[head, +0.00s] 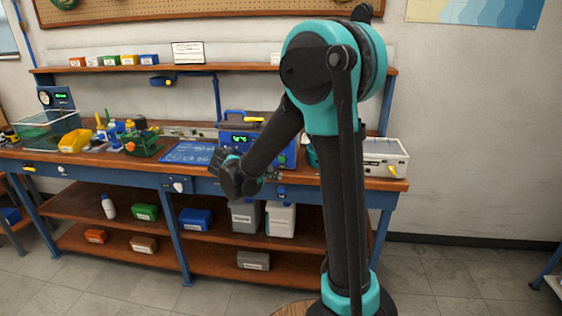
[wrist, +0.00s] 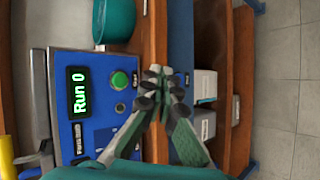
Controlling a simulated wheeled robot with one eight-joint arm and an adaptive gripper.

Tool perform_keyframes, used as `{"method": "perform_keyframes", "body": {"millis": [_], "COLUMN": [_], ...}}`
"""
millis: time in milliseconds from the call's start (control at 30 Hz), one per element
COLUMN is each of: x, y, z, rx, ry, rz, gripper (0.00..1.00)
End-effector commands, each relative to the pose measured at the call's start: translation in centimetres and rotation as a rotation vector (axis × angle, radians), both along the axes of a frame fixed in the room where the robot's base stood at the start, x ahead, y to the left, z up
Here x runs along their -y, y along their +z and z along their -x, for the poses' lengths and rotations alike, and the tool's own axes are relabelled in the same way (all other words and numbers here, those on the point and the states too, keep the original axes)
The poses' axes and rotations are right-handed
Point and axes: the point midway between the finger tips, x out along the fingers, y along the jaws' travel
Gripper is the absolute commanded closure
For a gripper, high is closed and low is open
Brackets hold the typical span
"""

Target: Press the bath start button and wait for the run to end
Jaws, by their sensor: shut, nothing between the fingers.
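The bath's blue control panel (wrist: 88,100) shows in the wrist view, turned on its side. Its display (wrist: 79,92) reads "Run 0" in green. A round green button (wrist: 119,80) sits beside the display, with small dark controls near it. In the head view the blue bath unit (head: 238,137) stands on the bench, partly hidden behind my arm. My gripper (wrist: 168,88) is shut and empty. In the wrist view its fingertips lie right of the green button, over the bench's front edge, apart from the button. In the head view my gripper (head: 225,163) is in front of the bench.
The wooden bench (head: 375,183) has a clear tank (head: 50,127) and a yellow bin (head: 75,141) at left. A blue mat (head: 187,153) lies left of the bath. A white box (head: 380,157) stands at the right end. A teal container (wrist: 113,20) is beside the panel.

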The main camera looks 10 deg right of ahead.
Motion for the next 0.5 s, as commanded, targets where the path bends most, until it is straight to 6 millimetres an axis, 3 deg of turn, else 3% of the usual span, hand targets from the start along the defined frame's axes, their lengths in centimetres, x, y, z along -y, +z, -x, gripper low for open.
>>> {"method": "perform_keyframes", "body": {"millis": [500], "x": [1.8], "y": [0.0], "z": [-5.4], "rx": [0.000], "ry": [-0.003], "rz": [-0.001], "gripper": [1.00]}}
